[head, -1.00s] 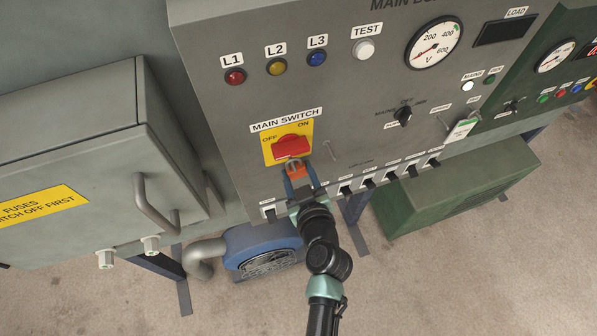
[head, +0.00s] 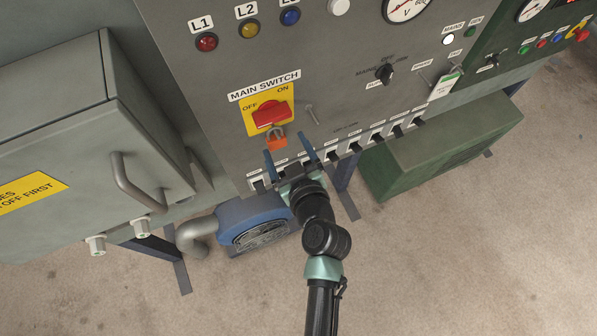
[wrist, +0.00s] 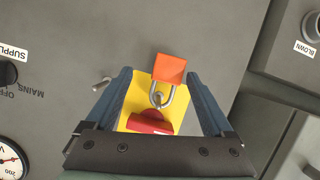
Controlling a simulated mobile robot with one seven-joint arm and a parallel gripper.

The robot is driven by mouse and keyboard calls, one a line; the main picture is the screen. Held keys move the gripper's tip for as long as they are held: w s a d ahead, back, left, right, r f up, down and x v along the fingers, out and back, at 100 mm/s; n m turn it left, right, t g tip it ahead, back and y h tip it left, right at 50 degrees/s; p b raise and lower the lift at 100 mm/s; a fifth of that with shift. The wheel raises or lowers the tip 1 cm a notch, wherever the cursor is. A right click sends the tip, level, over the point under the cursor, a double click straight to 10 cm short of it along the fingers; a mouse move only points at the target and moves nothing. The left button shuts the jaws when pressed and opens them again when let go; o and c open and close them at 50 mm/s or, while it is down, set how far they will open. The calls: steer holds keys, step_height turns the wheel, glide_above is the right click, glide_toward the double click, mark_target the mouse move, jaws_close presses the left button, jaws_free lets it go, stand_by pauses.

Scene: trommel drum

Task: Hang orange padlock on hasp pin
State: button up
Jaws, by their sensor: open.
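The orange padlock (head: 276,137) hangs at the lower edge of the yellow main switch plate (head: 247,120), just below the red switch handle (head: 271,114). In the wrist view the padlock (wrist: 169,69) has its metal shackle around a small pin (wrist: 158,98) beside the red handle (wrist: 150,122). My gripper (head: 289,146) is open and empty, below and slightly right of the padlock, with a gap to it. In the wrist view its two blue fingers stand wide apart on either side of the padlock and plate, not touching the padlock.
A row of breakers (head: 355,146) runs along the panel's lower edge. A metal peg (head: 311,113) sticks out right of the switch. A grey fuse box (head: 75,150) with a handle stands at left, a blue motor (head: 252,224) below. Open floor lies in front.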

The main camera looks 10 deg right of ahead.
steer(key=b+v, duration=0.2)
steer(key=v, duration=0.8)
steer(key=shift+b, duration=0.35)
